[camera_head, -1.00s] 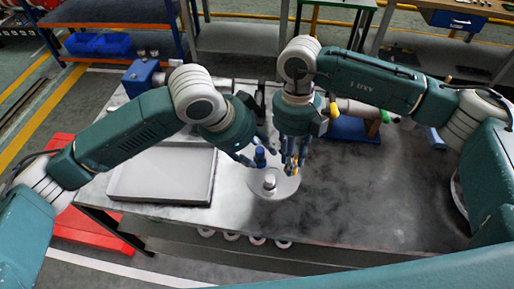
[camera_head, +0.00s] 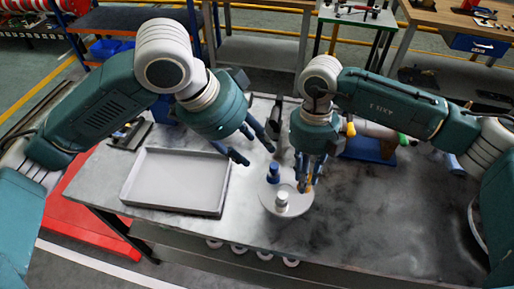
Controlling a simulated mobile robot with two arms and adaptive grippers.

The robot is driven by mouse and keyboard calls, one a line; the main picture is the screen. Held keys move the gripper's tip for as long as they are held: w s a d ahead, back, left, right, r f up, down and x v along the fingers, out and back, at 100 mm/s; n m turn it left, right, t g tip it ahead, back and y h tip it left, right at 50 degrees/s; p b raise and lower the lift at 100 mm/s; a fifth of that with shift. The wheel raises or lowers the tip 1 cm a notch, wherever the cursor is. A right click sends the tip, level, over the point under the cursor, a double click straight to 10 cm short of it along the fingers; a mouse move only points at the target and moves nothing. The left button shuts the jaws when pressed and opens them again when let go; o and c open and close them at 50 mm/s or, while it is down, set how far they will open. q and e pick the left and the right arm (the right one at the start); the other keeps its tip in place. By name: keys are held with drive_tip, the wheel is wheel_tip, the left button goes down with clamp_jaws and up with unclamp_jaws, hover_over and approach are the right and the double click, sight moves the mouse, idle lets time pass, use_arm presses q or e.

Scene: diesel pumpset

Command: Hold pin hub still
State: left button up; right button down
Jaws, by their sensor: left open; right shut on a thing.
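The pin hub (camera_head: 272,200), a pale round disc with a short silver boss in its middle, lies flat near the table's front edge. A blue upright piece (camera_head: 273,173) stands at its back. My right gripper (camera_head: 304,184) points down at the hub's back right side and is shut on it; the exact contact is partly hidden by the fingers, where a bit of yellow shows. My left gripper (camera_head: 256,154) is open and empty, above and behind the hub to the left, with its fingers spread apart and clear of the blue piece.
A shallow grey tray (camera_head: 178,207) lies on the metal table (camera_head: 390,225) left of the hub. The tabletop right of the hub is clear. Racks and benches stand behind.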

drive_tip(key=shift+s, duration=0.15)
drive_tip(key=c, duration=1.4)
unclamp_jaws()
drive_tip(key=shift+o, duration=0.2)
